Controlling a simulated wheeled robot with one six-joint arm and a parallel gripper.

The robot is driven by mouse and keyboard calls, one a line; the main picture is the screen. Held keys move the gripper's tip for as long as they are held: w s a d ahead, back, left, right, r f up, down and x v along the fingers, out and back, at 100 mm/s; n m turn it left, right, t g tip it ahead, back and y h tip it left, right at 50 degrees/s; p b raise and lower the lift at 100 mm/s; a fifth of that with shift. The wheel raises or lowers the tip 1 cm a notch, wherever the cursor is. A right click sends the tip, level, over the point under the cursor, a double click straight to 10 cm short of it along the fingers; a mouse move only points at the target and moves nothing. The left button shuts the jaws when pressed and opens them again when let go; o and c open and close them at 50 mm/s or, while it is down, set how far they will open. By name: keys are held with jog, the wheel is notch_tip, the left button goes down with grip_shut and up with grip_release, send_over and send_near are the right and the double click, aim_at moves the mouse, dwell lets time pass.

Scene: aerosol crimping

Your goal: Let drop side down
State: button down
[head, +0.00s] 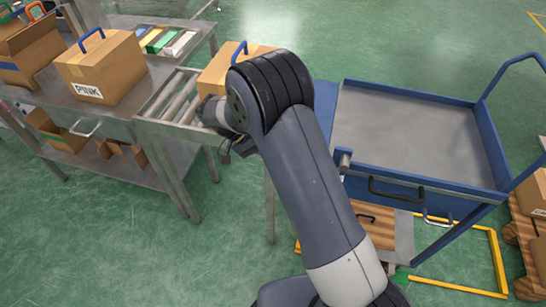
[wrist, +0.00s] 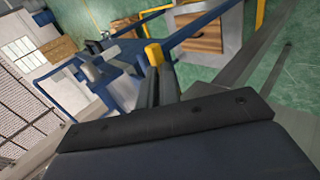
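The blue cart with a grey deck (head: 405,130) stands at the right in the head view. In the head view my gripper's fingers are hidden; my wrist is over the roller conveyor, left of the cart. In the wrist view a dark plate with screws fills the foreground, and I cannot make out the fingertips or anything held.
A roller conveyor (head: 173,98) carries a carton (head: 218,72) with a blue handle. A steel table at the left holds a carton marked PINK (head: 103,68). A yellow floor frame (head: 497,262) lies below the cart. Open green floor (head: 420,45) lies behind the cart.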

jog(key=shift+s+d+f+g, duration=0.15)
jog(key=shift+s+f, duration=0.05)
jog(key=shift+f, duration=0.45)
jog(key=shift+s+d+f+g, duration=0.1)
jog(key=shift+s+f+g, duration=0.05)
jog(key=shift+f, duration=0.45)
jog(key=c, duration=1.8)
grip_release()
jog(key=shift+w+f, duration=0.1)
jog(key=shift+w, duration=0.05)
jog(key=o, duration=0.4)
jog(key=shift+w+d, duration=0.1)
jog(key=shift+c, duration=0.2)
jog(key=v, duration=1.1)
jog(key=shift+r, duration=0.2)
jog(key=shift+d+f, duration=0.1)
jog(key=shift+d, duration=0.1)
jog(key=x, duration=0.9)
jog(key=shift+d+p, duration=0.4)
